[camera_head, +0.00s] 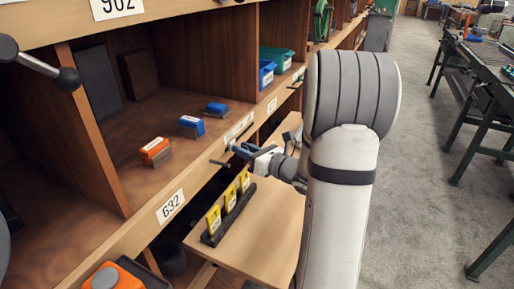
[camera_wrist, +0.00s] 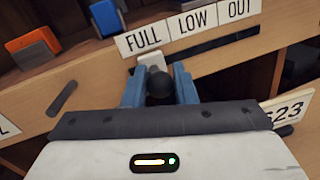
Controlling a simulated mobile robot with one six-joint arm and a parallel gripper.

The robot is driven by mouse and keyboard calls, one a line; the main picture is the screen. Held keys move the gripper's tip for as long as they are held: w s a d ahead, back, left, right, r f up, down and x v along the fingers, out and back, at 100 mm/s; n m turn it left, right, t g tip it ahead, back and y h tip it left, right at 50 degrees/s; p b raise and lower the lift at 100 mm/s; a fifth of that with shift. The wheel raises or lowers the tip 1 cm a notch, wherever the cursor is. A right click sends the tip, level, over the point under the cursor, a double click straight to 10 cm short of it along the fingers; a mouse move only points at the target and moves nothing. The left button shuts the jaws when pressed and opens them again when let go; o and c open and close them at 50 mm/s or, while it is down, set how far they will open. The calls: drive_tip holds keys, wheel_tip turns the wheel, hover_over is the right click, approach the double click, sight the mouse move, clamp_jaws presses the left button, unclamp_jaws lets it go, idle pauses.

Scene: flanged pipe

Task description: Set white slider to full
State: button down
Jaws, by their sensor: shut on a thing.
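The white slider (camera_wrist: 152,59) sits on the shelf's front edge, just below the right part of the FULL label (camera_wrist: 143,38). A dark slot (camera_wrist: 220,43) runs to its right, below the LOW label (camera_wrist: 192,21) and OUT label (camera_wrist: 237,8). A dark round knob (camera_wrist: 160,84) stands in front of the slider. My gripper (camera_wrist: 158,82) has its blue fingers shut on this knob, one on each side. In the head view my gripper (camera_head: 238,150) is at the shelf front, and the slider is too small there to make out.
An orange block (camera_head: 155,151) and blue blocks (camera_head: 191,125) lie on the shelf. Below my gripper, a black rack (camera_head: 226,216) with yellow pieces stands on a wooden board (camera_head: 265,215). A dark bar handle (camera_wrist: 62,98) sticks out left of my gripper. Open floor (camera_head: 420,200) lies right.

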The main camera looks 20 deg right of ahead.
drive_tip(key=shift+a+f, duration=0.1)
drive_tip(key=shift+a, duration=0.15)
drive_tip(key=c, duration=1.2)
unclamp_jaws()
drive_tip(key=shift+s, duration=0.1)
drive_tip(key=shift+s+d, duration=0.1)
drive_tip(key=shift+s+d, duration=0.2)
drive_tip(key=shift+s, duration=0.05)
drive_tip(key=v, duration=0.7)
